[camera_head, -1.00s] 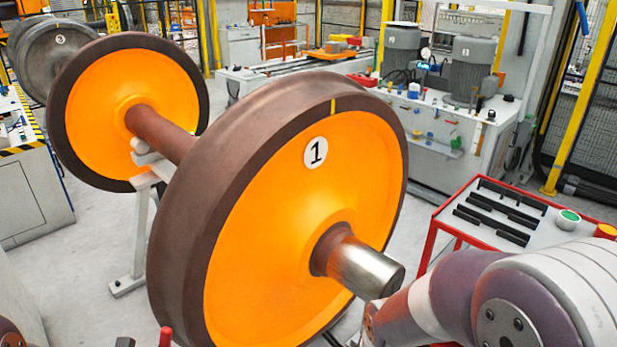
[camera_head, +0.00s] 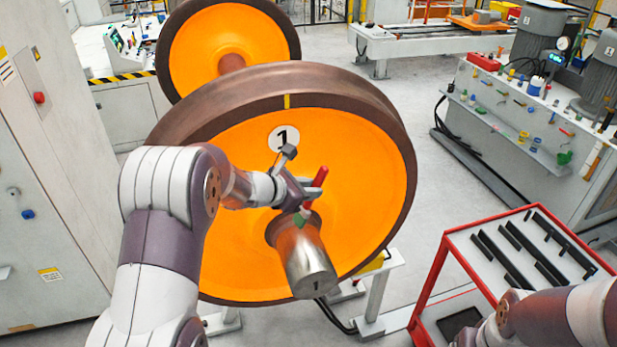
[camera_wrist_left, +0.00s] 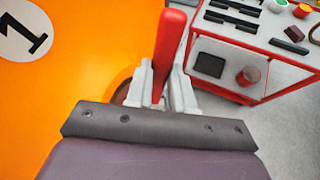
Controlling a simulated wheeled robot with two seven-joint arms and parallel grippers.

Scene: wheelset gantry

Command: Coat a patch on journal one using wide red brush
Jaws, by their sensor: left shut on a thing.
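Journal one (camera_head: 305,262) is the bare metal shaft end, marked 1, sticking out of the orange wheel (camera_head: 365,170) with the number 1 plate. My left gripper (camera_head: 306,196) is shut on the red brush handle (camera_head: 318,180) just above the inner end of the journal. A small greenish brush end (camera_head: 301,218) shows below the gripper, at or just over the journal; whether it touches cannot be told. In the left wrist view the red handle (camera_wrist_left: 168,45) stands between the fingers (camera_wrist_left: 160,88), and the journal is hidden. My right arm shows at the lower right; its gripper is out of view.
A red-framed cart (camera_head: 470,246) with black holders stands at the right. A grey workbench with pumps and small tools (camera_head: 520,135) is behind it. A grey cabinet (camera_head: 45,200) stands at the left. Open floor (camera_head: 400,130) lies between wheel and bench.

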